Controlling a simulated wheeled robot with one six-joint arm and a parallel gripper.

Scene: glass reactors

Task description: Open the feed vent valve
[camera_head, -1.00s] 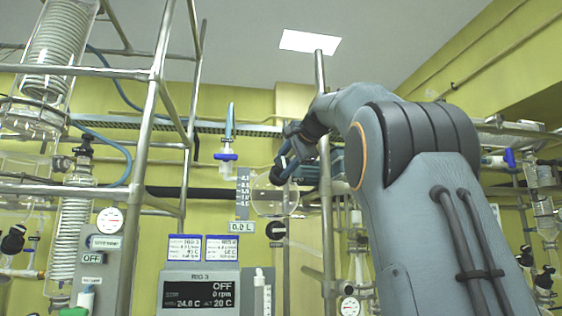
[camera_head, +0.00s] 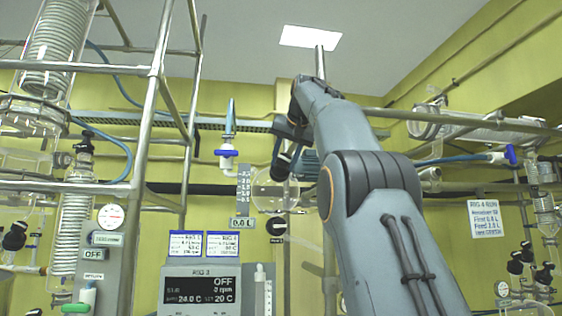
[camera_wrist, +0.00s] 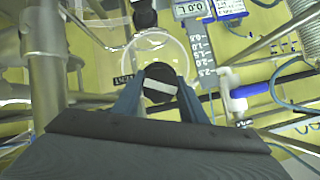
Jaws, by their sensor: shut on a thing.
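A round clear glass feed vessel (camera_head: 275,196) hangs in the middle of the head view and also shows in the wrist view (camera_wrist: 184,48). A black knob with a white stripe (camera_wrist: 160,82) sits at the vessel's top. My gripper (camera_wrist: 160,92) has its two blue-grey fingers on either side of this knob and is shut on it. The stripe lies nearly level in the wrist view, slightly tilted. In the head view my gripper (camera_head: 283,160) is at the vessel's top, and the arm partly hides the knob. A small label (camera_wrist: 124,81) beside the knob appears to read VENT, upside down.
A second black knob (camera_head: 276,226) is below the vessel, near the 0.0 L display (camera_head: 242,223). A blue-handled valve (camera_head: 226,153) stands left of my gripper. Metal frame poles (camera_head: 148,130) stand at left; a pole (camera_wrist: 48,80) is close beside my gripper in the wrist view.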

